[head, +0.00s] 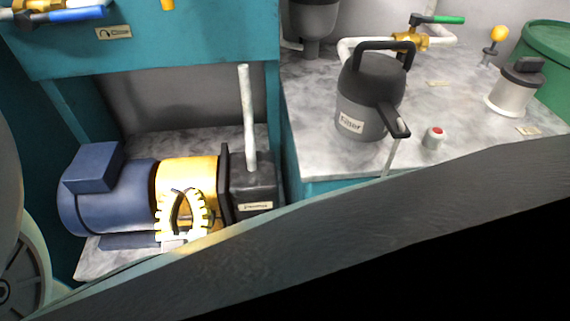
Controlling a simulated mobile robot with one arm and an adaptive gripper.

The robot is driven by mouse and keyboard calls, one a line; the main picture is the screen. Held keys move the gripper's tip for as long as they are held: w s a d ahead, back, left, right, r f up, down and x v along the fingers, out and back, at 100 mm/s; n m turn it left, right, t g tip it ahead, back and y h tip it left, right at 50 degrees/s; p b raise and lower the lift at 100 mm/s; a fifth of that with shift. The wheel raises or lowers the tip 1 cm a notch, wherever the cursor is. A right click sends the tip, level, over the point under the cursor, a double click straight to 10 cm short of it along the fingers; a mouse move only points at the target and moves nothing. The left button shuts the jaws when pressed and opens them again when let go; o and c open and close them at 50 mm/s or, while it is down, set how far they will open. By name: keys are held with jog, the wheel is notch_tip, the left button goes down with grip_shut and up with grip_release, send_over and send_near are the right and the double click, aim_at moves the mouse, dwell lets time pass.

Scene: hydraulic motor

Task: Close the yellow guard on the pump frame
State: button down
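The pump frame stands at lower left, with a dark blue motor (115,195) on the left and a dark pump block (252,188) on the right. The yellow guard (187,172) is a rounded yellow cover between them. In front of its lower part is a bright yellow-white curved piece with a toothed edge (199,207), with a dark gap inside its curve. I cannot tell whether this piece is part of the guard or a separate part. My gripper is not in view.
A grey filter can (368,98) with a handle stands on the marbled counter (310,130) at right, with a red button (434,137) beside it. A large dark grey surface crosses the lower right and hides what lies behind. A pale pipe (247,115) rises from the pump.

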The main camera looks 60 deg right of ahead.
aim_at(188, 216)
notch_tip(188, 216, down, 7)
jog(key=s+a+t+h+b, duration=0.1)
jog(key=a+b, duration=0.1)
jog(key=b, duration=0.3)
jog(key=shift+s+f, duration=0.15)
jog(key=shift+s, duration=0.2)
jog(key=shift+f, duration=0.2)
